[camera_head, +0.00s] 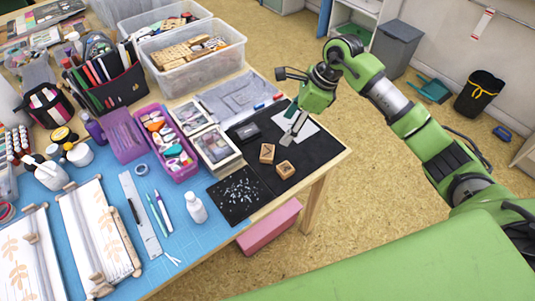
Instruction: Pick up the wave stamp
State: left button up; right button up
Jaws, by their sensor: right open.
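Two small wooden stamp blocks lie on the black mat (318,152) at the table's right corner. One wooden stamp (267,153) is farther left, and the other wooden stamp (285,169) is nearer the front edge. Their top marks are too small to tell which is the wave stamp. My right gripper (292,136) is open and empty, pointing down over the mat just behind the two stamps. It is apart from both blocks. My left gripper is not in view.
White paper (307,128) lies under my right gripper. A dark box, perhaps an inkpad (249,132), is left of it. A framed box (216,147), a speckled black sheet (240,195) and a white bottle (196,207) stand left of the stamps. The mat's front right is clear.

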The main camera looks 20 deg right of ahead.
jog(key=b, duration=0.4)
send_over(269, 151)
jog(key=s+d, duration=0.1)
jog(key=d, duration=0.2)
jog(key=f, duration=0.6)
jog(key=shift+s+a+f, duration=0.15)
jog(key=shift+a+f, duration=0.05)
jog(key=shift+f, duration=0.15)
jog(key=b+x, duration=0.2)
jog(key=x, duration=0.4)
jog(key=shift+a+f+b, duration=0.15)
jog(key=shift+a+b, duration=0.1)
jog(key=shift+b, duration=0.15)
jog(key=c, duration=1.2)
